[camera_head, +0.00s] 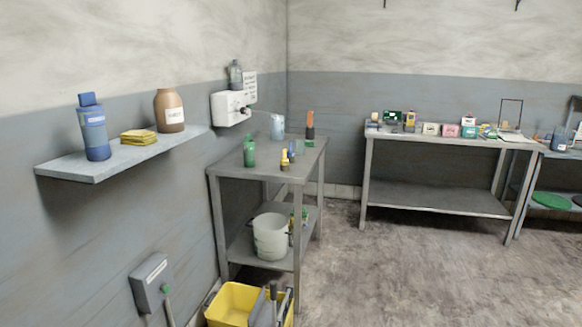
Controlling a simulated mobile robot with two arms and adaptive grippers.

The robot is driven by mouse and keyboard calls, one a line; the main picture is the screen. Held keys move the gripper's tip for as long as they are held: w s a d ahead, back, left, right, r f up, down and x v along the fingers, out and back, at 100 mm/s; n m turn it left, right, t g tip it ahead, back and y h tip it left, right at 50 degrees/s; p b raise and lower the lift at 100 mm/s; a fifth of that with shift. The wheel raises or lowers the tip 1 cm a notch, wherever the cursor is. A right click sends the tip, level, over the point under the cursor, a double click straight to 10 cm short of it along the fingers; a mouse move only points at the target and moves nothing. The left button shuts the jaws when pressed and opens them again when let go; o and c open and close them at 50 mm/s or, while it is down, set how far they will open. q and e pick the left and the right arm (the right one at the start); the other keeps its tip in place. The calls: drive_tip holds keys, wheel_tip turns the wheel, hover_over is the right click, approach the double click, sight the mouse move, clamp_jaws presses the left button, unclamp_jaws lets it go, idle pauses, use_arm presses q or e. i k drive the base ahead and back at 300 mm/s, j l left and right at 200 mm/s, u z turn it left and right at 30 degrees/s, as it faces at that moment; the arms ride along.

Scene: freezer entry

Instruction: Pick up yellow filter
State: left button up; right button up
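I cannot tell for sure which yellow thing is the yellow filter. A flat yellow stack (138,137) lies on the wall shelf at the left, between a blue bottle and a brown jar. A small yellow-topped item (285,158) stands near the front edge of the near metal table. A small yellow item (409,120) stands on the far table and is too small to make out. Neither of my grippers is in view.
The wall shelf (85,166) juts out at left. The near table (262,174) holds bottles, with a white bucket (270,236) on its lower shelf. A yellow mop bucket (232,304) stands in front. A far table (450,141) holds several small items. The floor (400,275) at right is clear.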

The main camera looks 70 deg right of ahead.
sight(284, 165)
drive_tip(key=z, duration=2.25)
drive_tip(key=i+l, duration=0.55)
